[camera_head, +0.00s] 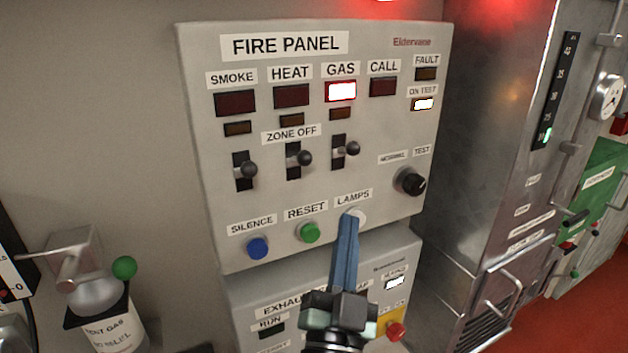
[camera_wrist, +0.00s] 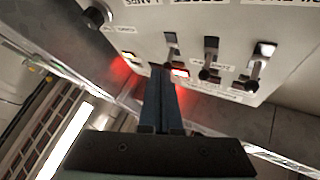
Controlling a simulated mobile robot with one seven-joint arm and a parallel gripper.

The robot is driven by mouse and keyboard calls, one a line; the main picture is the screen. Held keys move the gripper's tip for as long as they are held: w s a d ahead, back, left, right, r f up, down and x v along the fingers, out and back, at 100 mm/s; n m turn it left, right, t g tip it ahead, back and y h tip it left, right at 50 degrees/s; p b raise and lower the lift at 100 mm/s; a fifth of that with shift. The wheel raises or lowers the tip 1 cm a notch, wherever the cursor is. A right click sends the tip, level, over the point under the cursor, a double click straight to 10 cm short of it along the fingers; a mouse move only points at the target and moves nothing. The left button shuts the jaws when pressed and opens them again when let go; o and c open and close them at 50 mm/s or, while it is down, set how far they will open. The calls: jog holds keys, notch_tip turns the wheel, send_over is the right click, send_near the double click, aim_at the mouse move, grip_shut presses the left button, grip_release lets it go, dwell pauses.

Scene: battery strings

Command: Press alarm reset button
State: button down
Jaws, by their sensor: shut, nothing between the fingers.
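The fire panel (camera_head: 215,60) is a pale grey box on the wall. Its green button (camera_head: 307,232) sits under the label RESET, between the blue SILENCE button (camera_head: 257,248) and the white LAMPS button (camera_head: 359,216). My gripper (camera_head: 350,218) is shut and empty, its blue-grey fingers pointing up toward the panel. In the head view its tips overlap the left part of the LAMPS button, right of the green button; contact cannot be told. In the wrist view my gripper (camera_wrist: 161,75) shows against the upside-down panel (camera_wrist: 140,40), and the buttons are out of sight.
Three toggle switches (camera_head: 300,158) and a rotary knob (camera_head: 409,181) project from the panel. The GAS lamp (camera_head: 340,91) and ON TEST lamp (camera_head: 423,104) are lit. An exhaust panel (camera_head: 245,297) with a red button (camera_head: 396,331) is below. A metal cabinet (camera_head: 480,130) stands right.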

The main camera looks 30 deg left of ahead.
aim_at(310, 233)
jog(key=s+d+f+m+g+h+p, duration=0.1)
jog(key=s+f+m+g+h+p, duration=0.2)
jog(key=f+p, duration=0.4)
jog(key=m+h+p, duration=0.1)
jog(key=p, duration=0.4)
jog(key=shift+s+d+f, duration=0.2)
jog(key=shift+d, duration=0.2)
jog(key=w+a, duration=0.5)
jog(key=a, duration=0.2)
jog(key=shift+w, duration=0.25)
jog(key=shift+a, duration=0.1)
dwell(1.3)
jog(key=shift+w+a, duration=0.25)
